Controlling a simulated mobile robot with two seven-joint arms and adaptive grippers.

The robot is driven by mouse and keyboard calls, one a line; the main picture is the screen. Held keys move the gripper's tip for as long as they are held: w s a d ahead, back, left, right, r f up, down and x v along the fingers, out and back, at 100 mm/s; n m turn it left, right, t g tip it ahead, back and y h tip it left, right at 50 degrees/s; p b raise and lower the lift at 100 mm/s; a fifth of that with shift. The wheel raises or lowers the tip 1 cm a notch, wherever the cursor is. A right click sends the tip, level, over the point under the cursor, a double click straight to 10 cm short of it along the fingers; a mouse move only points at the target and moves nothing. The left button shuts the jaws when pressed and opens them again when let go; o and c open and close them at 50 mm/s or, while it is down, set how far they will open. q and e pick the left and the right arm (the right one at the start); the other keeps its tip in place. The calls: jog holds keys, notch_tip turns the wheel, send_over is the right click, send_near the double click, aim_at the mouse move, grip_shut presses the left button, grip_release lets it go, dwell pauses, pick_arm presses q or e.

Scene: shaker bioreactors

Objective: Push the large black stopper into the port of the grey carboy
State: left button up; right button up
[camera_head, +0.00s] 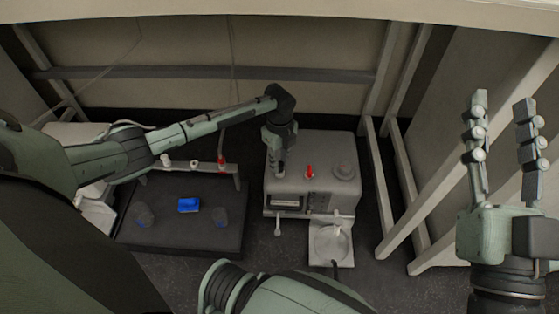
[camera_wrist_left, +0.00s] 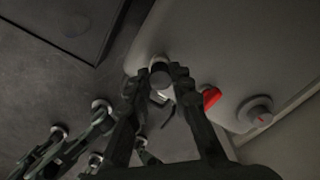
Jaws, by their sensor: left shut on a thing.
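The grey carboy (camera_head: 325,150) is a boxy body near the middle of the head view. Its pale top also shows in the left wrist view (camera_wrist_left: 230,50). My left gripper (camera_head: 280,170) points down over the left part of this top. In the left wrist view its fingers (camera_wrist_left: 158,82) are closed around a dark round piece, the black stopper (camera_wrist_left: 160,77). A pale round rim, apparently the port (camera_wrist_left: 158,60), shows just beyond the stopper. I cannot tell how deep the stopper sits. My right gripper (camera_head: 501,105) is raised, open and empty at the right.
A red fitting (camera_head: 310,171) and a round grey cap (camera_head: 344,170) stand on the top beside my left gripper. A dark tray (camera_head: 170,230) with a blue block (camera_head: 188,205) lies left. Pale frame beams (camera_head: 440,200) stand at the right.

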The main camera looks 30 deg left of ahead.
aim_at(280, 164)
pick_arm(q)
jog(key=shift+f, duration=0.6)
dwell(0.3)
jog(key=o, duration=1)
notch_tip(280, 164, up, 12)
jog(key=shift+r, duration=0.1)
